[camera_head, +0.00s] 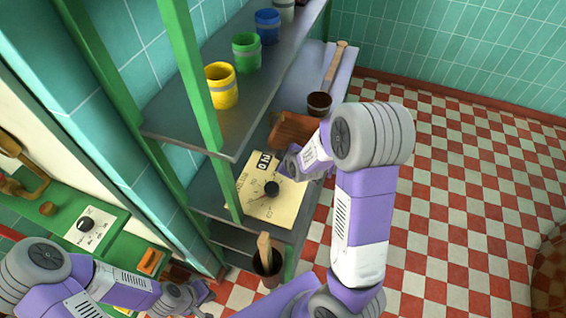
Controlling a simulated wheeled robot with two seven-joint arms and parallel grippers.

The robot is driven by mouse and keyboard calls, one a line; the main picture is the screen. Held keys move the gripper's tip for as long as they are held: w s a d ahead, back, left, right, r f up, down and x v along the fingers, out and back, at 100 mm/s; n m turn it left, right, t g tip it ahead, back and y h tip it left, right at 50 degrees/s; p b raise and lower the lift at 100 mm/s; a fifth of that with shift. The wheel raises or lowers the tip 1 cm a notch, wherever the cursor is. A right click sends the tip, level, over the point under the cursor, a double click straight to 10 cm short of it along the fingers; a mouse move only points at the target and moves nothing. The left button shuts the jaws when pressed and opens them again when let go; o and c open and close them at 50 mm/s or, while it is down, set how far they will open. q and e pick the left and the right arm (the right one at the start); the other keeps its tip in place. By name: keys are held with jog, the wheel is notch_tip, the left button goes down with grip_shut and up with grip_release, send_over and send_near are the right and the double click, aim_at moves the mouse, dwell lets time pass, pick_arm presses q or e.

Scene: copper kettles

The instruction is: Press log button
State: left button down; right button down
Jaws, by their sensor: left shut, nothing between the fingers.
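No button with a readable "log" label shows. An orange block-like piece (150,262), possibly a button, sits on the green panel (118,250) at the lower left. My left gripper (195,301) is at the bottom left, below and right of the orange piece and apart from it. It is shut and empty. My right arm comes up from the bottom middle and bends left over the shelf. My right gripper (290,165) is beside a cream panel (254,203) with a black knob (271,188). Its fingers are too small and hidden to judge.
A small white dial plate (88,228) is on the green panel. Yellow (221,86), green (246,52) and blue (267,26) cups stand on the upper shelf. A dark ladle (319,103) and brown box (291,130) lie lower. A brown pot (268,265) holds a wooden tool.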

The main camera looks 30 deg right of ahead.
dwell(0.7)
jog(key=shift+f+b, duration=0.4)
jog(key=shift+f, duration=0.05)
jog(key=shift+f+b, duration=0.5)
dwell(0.5)
dwell(0.3)
jog(key=shift+r+p, duration=0.85)
jog(key=shift+r, duration=0.1)
jog(key=shift+r, duration=0.1)
notch_tip(320, 180, up, 5)
jog(key=p, duration=0.4)
